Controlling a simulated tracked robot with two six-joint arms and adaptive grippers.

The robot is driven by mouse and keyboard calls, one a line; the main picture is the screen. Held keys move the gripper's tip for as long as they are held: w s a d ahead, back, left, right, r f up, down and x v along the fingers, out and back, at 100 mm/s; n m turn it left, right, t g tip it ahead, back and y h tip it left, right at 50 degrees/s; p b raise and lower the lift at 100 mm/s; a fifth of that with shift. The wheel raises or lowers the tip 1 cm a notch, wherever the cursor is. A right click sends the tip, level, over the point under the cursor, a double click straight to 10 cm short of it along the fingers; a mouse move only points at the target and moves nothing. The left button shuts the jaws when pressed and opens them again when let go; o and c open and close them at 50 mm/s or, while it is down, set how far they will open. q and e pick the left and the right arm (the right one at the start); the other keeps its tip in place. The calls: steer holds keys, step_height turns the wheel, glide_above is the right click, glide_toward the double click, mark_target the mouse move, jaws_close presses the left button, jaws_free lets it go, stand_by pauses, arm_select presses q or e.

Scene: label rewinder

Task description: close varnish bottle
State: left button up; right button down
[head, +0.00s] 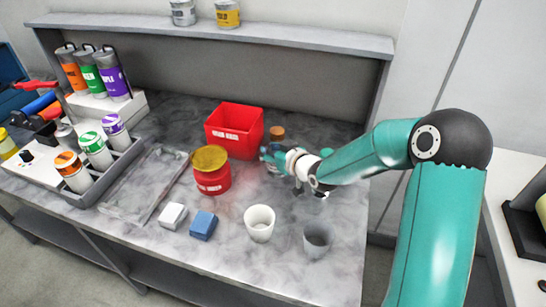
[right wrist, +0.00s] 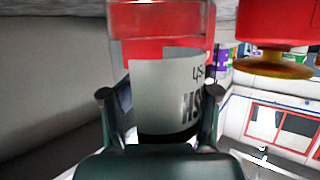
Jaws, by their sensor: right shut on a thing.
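My right gripper (head: 270,157) is shut on a bottle (right wrist: 168,95) with a white label and a clear band; it shows between the two fingers in the right wrist view (right wrist: 160,115). Part of its lettering shows, seemingly upside down. The bottle's top is hidden there by the gripper body, so I cannot tell whether it is capped. In the head view, a small brown round piece (head: 277,132) shows just behind the gripper; I cannot tell whether it is separate from the bottle. My left gripper is not in view.
A red bin (head: 235,130) stands just left of the gripper. A red can with a gold lid (head: 211,173), a white cup (head: 260,223), a grey cup (head: 317,240) and white and blue blocks (head: 203,226) stand nearer. The counter right of the cups is clear.

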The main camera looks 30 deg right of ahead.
step_height(320, 180, down, 4)
steer(key=shift+r, duration=0.25)
steer(key=shift+c, duration=1.4)
jaws_free()
